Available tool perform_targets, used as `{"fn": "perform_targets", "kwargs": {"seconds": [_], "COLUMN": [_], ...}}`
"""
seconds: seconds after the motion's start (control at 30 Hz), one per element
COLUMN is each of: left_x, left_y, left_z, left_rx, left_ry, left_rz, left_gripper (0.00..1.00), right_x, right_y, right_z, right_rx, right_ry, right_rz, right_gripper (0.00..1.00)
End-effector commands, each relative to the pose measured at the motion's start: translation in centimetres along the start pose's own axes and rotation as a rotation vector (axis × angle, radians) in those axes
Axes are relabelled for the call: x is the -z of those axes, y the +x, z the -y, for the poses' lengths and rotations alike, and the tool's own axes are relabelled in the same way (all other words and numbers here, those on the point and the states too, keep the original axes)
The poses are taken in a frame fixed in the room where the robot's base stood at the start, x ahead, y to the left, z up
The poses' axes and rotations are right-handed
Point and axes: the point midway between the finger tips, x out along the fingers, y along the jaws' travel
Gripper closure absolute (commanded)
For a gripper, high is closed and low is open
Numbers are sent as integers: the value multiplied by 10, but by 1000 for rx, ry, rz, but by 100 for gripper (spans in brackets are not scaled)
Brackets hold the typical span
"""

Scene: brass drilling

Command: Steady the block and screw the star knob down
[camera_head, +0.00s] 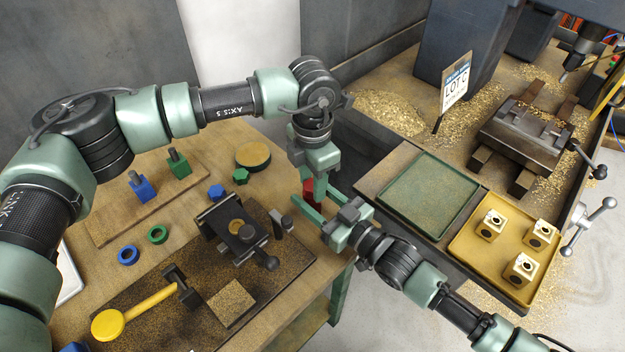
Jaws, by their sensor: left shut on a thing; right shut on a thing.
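A red block (308,190) shows only as a small patch at the right edge of the wooden table, mostly hidden by my grippers. My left gripper (318,180) points down over it from above, shut at its top; the star knob there is hidden. My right gripper (308,203) reaches in from the lower right, its fingers shut on the red block from the side. How the knob sits on the block cannot be seen. A blue block (145,190) and a green block (181,168) with upright studs stand on a board, with a blue knob (217,191) and a green knob (241,175) nearby.
A dark vise (240,228), a yellow-handled tool (150,302) and blue and green rings (157,235) lie left of the grippers. Right are a green tray (428,190), a yellow tray (480,252) with brass blocks, and a drill vise (525,135) among brass chips.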

Motion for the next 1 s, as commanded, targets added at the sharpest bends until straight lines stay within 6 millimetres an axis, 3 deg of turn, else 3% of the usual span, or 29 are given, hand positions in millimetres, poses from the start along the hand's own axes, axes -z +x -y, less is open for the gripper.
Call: {"fn": "perform_targets", "kwargs": {"seconds": [0.2, 0.33, 0.37, 0.43, 0.77, 1.0], "left_x": [0, 0, 0, 0, 0, 0], "left_y": [0, 0, 0, 0, -1, -24], "left_z": [-1, -1, -1, -1, -1, -1], "left_rx": [-2, -2, -2, -2, -1, -4], "left_ry": [386, 371, 371, 370, 370, 370], "left_rz": [0, 0, 0, 0, 0, 2], "left_gripper": [100, 100, 59, 40, 40, 40], "right_x": [0, 0, 0, 0, 0, 0], "right_y": [0, 0, 0, 0, 0, 0], "right_z": [0, 0, 0, 0, 0, 0], "right_rx": [0, 0, 0, 0, 0, 0], "right_ry": [0, 0, 0, 0, 0, 0], "right_rz": [1, 1, 1, 1, 1, 1], "right_gripper": [100, 100, 100, 100, 100, 100]}}
